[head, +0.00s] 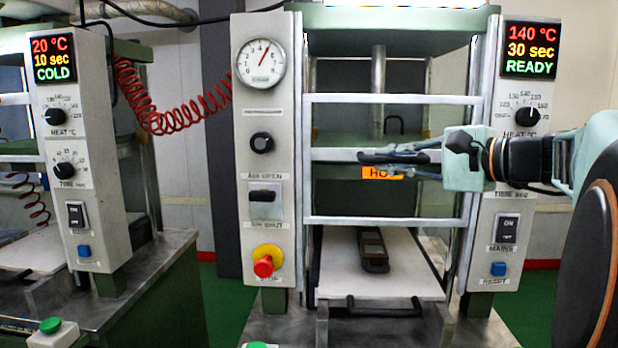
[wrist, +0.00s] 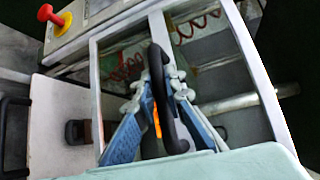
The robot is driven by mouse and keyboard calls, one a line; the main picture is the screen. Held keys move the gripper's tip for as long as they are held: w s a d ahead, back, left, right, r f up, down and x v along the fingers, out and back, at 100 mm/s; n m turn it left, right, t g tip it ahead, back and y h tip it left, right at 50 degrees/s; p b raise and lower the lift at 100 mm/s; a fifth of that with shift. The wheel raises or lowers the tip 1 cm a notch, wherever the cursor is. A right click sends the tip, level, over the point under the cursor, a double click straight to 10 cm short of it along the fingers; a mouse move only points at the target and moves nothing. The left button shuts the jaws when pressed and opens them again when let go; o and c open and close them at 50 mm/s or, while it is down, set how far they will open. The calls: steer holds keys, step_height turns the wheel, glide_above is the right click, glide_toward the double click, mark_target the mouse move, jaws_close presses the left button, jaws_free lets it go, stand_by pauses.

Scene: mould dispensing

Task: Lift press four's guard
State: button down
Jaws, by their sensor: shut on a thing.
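The press in front of me reads 140 °C, 30 sec and READY on its display (head: 531,50); I see no number four on it. Its guard (head: 385,221) is a pale barred frame across the opening, with its bottom bar above the white tray. My gripper (head: 400,157) is at the middle bar, shut on the guard's black handle (head: 375,158). In the wrist view the blue fingers (wrist: 160,88) lie either side of the handle (wrist: 171,125), and the guard frame (wrist: 97,85) surrounds them. The fingers partly hide the handle and the orange HOT label (head: 383,173).
A dark mould (head: 373,252) lies on the white tray (head: 335,270), behind and below the guard. A red stop knob (head: 264,266) is on the left panel. A second press (head: 78,150), reading COLD, stands at the left with a red coiled hose (head: 165,122) nearby.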

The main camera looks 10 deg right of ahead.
step_height(320, 180, up, 12)
steer(key=p, duration=0.6)
steer(key=c, duration=2)
jaws_free()
steer(key=shift+f, duration=0.1)
steer(key=shift+o, duration=0.2)
steer(key=v, duration=1.2)
steer(key=shift+f, duration=0.15)
